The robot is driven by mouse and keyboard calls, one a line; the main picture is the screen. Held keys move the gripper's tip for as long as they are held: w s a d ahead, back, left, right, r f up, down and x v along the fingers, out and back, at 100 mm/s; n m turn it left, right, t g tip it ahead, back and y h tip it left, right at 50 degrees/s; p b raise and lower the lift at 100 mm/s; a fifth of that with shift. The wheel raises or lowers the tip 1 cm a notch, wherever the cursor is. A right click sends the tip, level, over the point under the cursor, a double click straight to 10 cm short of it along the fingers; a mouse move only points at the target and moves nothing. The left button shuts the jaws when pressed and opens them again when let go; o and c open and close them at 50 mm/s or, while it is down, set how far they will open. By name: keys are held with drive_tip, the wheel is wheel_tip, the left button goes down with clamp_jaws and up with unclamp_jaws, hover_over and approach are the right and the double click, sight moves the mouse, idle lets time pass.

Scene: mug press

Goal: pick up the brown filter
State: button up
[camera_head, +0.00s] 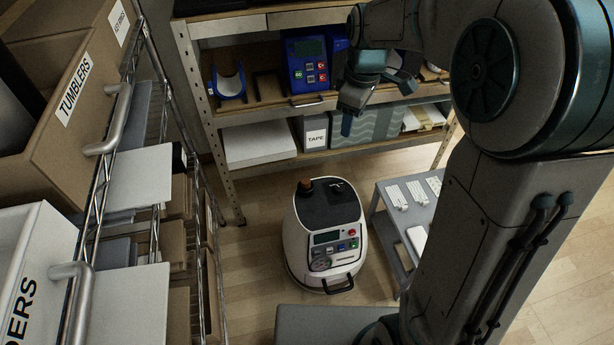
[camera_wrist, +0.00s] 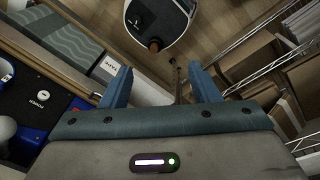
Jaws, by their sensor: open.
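A small brown round piece, which looks like the brown filter (camera_head: 306,185), sits on the dark top of a white rounded machine (camera_head: 294,232), near its back edge. In the wrist view the brown filter (camera_wrist: 154,45) shows at the machine's rim, beyond my fingertips. My gripper (camera_head: 349,122) is high in front of the shelf, to the right of the filter and apart from it. In the wrist view my gripper (camera_wrist: 161,86) has its two blue fingers wide apart with nothing between them.
A wooden shelf (camera_head: 265,120) with a blue device (camera_head: 308,62) and a grey TAPE box (camera_head: 312,132) stands behind. A wire rack (camera_head: 150,215) with boxes is at left. A low grey table (camera_head: 385,212) stands right of the machine. Bare floor (camera_head: 250,265) lies between rack and machine.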

drive_tip(key=w+a+f+n+b, duration=0.3)
drive_tip(key=w+f, duration=0.1)
drive_tip(key=f, duration=0.3)
drive_tip(key=w+a+f+n+b, duration=0.3)
drive_tip(key=w+f, duration=0.1)
drive_tip(key=f, duration=0.3)
drive_tip(key=n+g+b, duration=0.1)
drive_tip(key=n+b, duration=0.4)
drive_tip(key=n, duration=0.1)
hover_over(306, 181)
wheel_tip(306, 181, down, 12)
drive_tip(key=f, duration=0.2)
drive_tip(key=f+b, duration=0.1)
drive_tip(key=f, duration=0.2)
drive_tip(key=f+b, duration=0.1)
drive_tip(key=f, duration=0.2)
drive_tip(key=shift+w+a+f, duration=0.1)
drive_tip(key=shift+w+a, duration=0.05)
drive_tip(key=shift+a, duration=0.15)
drive_tip(key=shift+d+f+b, duration=0.15)
drive_tip(key=shift+f+b, duration=0.55)
drive_tip(key=shift+f, duration=0.8)
drive_tip(key=shift+d+f+b, duration=0.1)
drive_tip(key=shift+f+b, duration=0.6)
drive_tip(key=shift+f, duration=0.8)
drive_tip(key=shift+c, duration=0.4)
drive_tip(key=c, duration=1)
